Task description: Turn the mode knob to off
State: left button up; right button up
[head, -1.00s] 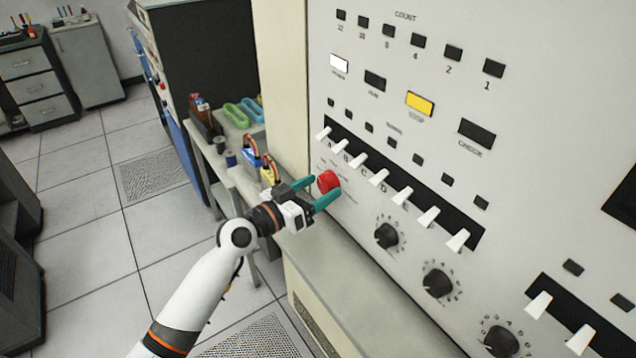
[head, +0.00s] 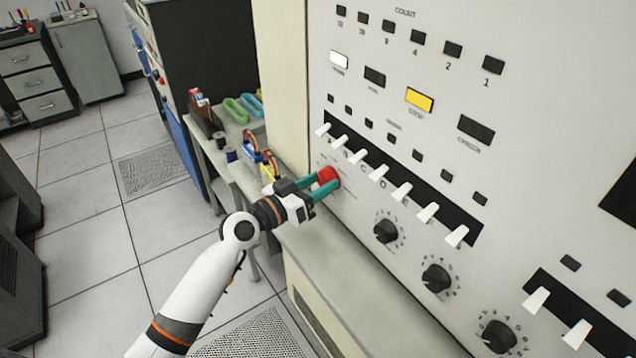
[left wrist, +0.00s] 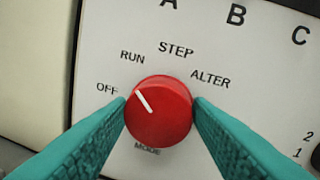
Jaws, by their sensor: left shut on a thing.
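The red mode knob (head: 327,175) sits on the pale front panel, below the left end of the white switch row. In the left wrist view the knob (left wrist: 160,118) has a white pointer line aimed up and left, between the OFF label (left wrist: 107,88) and the RUN label (left wrist: 132,57). STEP and ALTER are printed further round to the right. My left gripper (head: 325,182) is shut on the knob, with its teal fingers (left wrist: 160,110) touching its left and right sides. The MODE label below the knob is partly shaded. My right gripper is not in view.
White toggle switches (head: 378,173) run down and right from above the knob. Black dials (head: 386,231) sit lower right. A grey ledge (head: 345,275) juts out below the panel. A side table with green and blue loops (head: 238,108) stands behind my gripper.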

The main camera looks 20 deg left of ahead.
pick_arm(q)
jog(key=n+p, duration=0.1)
jog(key=n, duration=0.1)
jog(key=n+p, duration=0.1)
jog(key=n, duration=0.1)
jog(key=shift+a+r+n+g, duration=0.1)
jog(key=shift+r+n+g, duration=0.05)
jog(key=shift+n+g, duration=0.15)
jog(key=shift+w+n+g+p, duration=0.1)
jog(key=shift+n+g+p, duration=0.3)
jog(key=shift+n, duration=1.2)
jog(key=o, duration=1)
jog(key=shift+a, duration=0.1)
